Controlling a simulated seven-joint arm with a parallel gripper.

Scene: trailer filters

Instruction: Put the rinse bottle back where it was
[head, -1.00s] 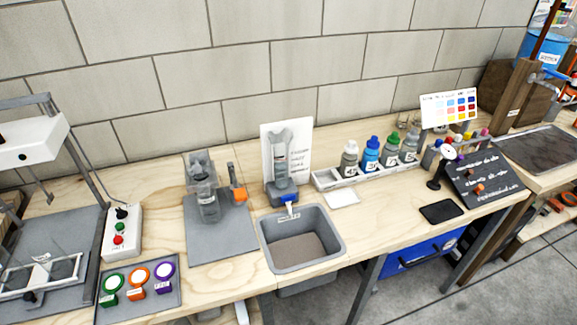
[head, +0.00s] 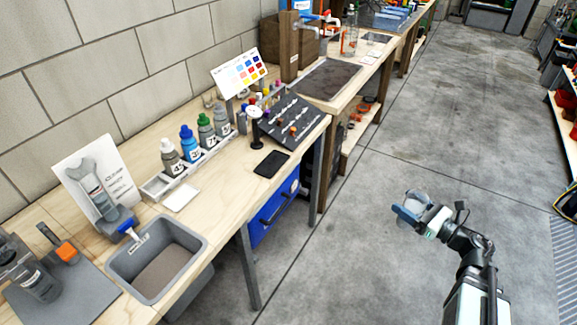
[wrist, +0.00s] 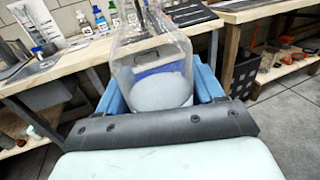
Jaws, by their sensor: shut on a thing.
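My gripper (head: 408,212) is over the open floor to the right of the benches, at the end of my raised arm. Its blue fingers are shut on a clear bottle (head: 419,197), which I take to be the rinse bottle. In the wrist view, the clear bottle (wrist: 152,65) stands between the blue fingers (wrist: 160,95), with whitish content low inside it. Its top runs out of the frame. A white rack (head: 157,187) on the near bench holds several labelled bottles, and its left end compartment looks empty.
A grey sink (head: 196,243) is set in the near bench. A black tool board (head: 290,122), a black pad (head: 271,163) and a white pad (head: 181,198) lie near the rack. Another clear bottle (head: 350,35) stands on the far bench. The concrete floor (head: 370,250) around my arm is clear.

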